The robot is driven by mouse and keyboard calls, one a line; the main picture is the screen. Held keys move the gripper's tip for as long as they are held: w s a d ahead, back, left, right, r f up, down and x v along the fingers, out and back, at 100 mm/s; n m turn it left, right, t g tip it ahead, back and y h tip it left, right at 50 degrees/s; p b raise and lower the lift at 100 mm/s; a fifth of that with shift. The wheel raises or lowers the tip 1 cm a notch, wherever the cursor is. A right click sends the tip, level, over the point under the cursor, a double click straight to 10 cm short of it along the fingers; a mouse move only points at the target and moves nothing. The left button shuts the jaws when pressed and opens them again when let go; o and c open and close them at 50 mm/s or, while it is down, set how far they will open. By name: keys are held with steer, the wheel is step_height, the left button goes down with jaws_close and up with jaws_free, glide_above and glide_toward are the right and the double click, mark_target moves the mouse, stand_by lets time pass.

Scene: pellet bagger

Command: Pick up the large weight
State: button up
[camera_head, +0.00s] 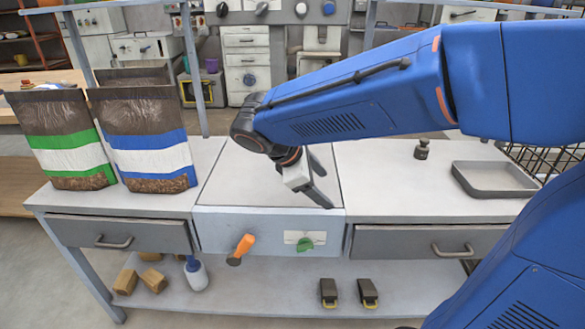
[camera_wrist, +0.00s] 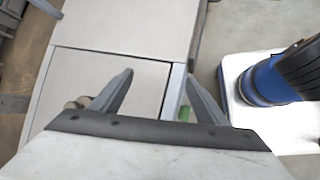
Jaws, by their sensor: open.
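A small dark metal weight (camera_head: 422,149) with a knob on top stands upright on the right part of the bench top, left of a grey tray. No second weight is clear in the head view, so I cannot compare sizes. My gripper (camera_head: 328,202) is over the middle panel of the bench, to the left of that weight and apart from it.
The grey tray (camera_head: 495,192) and a wire basket (camera_head: 545,160) are at the right. Two filled bags (camera_head: 66,155) (camera_head: 147,155) stand at the left. An orange-handled control (camera_head: 243,247) and a green knob (camera_head: 304,244) are on the front panel. The bench around the dark weight is clear.

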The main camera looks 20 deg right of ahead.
steer(key=w+a+n+h, duration=0.1)
steer(key=w+a, duration=0.1)
steer(key=w+a+n+t, duration=0.1)
steer(key=w+a+n, duration=0.1)
steer(key=a, duration=0.1)
steer(key=w+a+r+n+h, duration=0.1)
steer(key=w+a, duration=0.1)
steer(key=shift+w+a+r+n+t+h, duration=0.1)
steer(key=shift+w+a+n+t+h, duration=0.05)
steer(key=shift+a+n+t+h, duration=0.2)
steer(key=w+a+n+t+h, duration=0.2)
steer(key=w+a+n, duration=0.2)
steer(key=a, duration=0.5)
steer(key=shift+t, duration=0.25)
steer(key=x, duration=1.1)
steer(key=shift+w+d+r, duration=0.1)
steer(key=shift+w+d, duration=0.05)
steer(key=shift+d, duration=0.25)
steer(key=shift+x, duration=2.65)
jaws_close()
